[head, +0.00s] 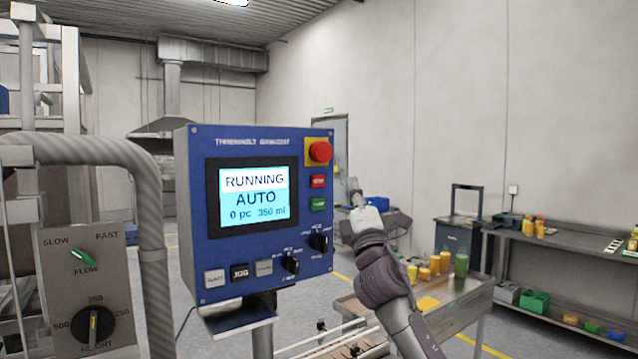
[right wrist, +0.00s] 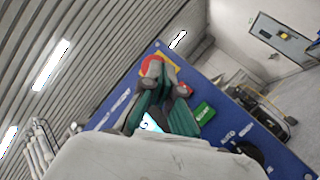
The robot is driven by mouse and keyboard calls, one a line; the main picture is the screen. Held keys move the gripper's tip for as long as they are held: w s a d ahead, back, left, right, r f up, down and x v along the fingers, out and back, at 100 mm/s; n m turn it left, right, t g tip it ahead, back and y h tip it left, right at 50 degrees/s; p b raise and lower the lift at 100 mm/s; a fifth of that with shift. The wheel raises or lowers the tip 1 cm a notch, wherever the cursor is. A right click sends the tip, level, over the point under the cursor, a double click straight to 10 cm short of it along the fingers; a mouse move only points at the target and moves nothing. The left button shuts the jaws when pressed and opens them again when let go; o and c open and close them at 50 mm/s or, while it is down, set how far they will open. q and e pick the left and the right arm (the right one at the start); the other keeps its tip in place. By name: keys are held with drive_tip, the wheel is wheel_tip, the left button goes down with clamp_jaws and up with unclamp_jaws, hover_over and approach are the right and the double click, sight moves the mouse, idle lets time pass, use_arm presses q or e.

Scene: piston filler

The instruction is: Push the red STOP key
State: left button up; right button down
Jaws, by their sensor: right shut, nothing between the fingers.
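The red STOP key (head: 318,181) is a small red rectangle on the right side of a blue control panel (head: 225,262). It sits below a red mushroom button (head: 320,152) on a yellow plate and above a green key (head: 318,204). My right gripper (head: 355,192) is shut and empty, to the right of the panel in the head view. I cannot tell the remaining gap to the panel. My left gripper is out of view.
The panel's screen (head: 254,197) reads RUNNING, AUTO, 0 pc 350 ml. Selector knobs (head: 319,241) and square keys sit lower on the panel. A pipe frame (head: 152,210) stands at left. A bench (head: 470,291) with orange and green containers is at right.

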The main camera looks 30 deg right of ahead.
sight(318, 181)
drive_tip(key=shift+w+a+b, duration=0.2)
drive_tip(key=shift+w+b, duration=0.8)
drive_tip(key=shift+w, duration=1.1)
drive_tip(key=shift+w+a+b, duration=0.15)
drive_tip(key=shift+w+b, duration=0.8)
drive_tip(key=shift+w, duration=1.15)
drive_tip(key=shift+w+y+b, duration=0.3)
drive_tip(key=shift+w+b, duration=0.1)
drive_tip(key=shift+w+b, duration=0.4)
drive_tip(key=shift+b, duration=0.2)
drive_tip(key=shift+s+r+p, duration=0.1)
drive_tip(key=shift+s+p, duration=0.3)
drive_tip(key=shift+p, duration=0.25)
drive_tip(key=shift+s, duration=0.4)
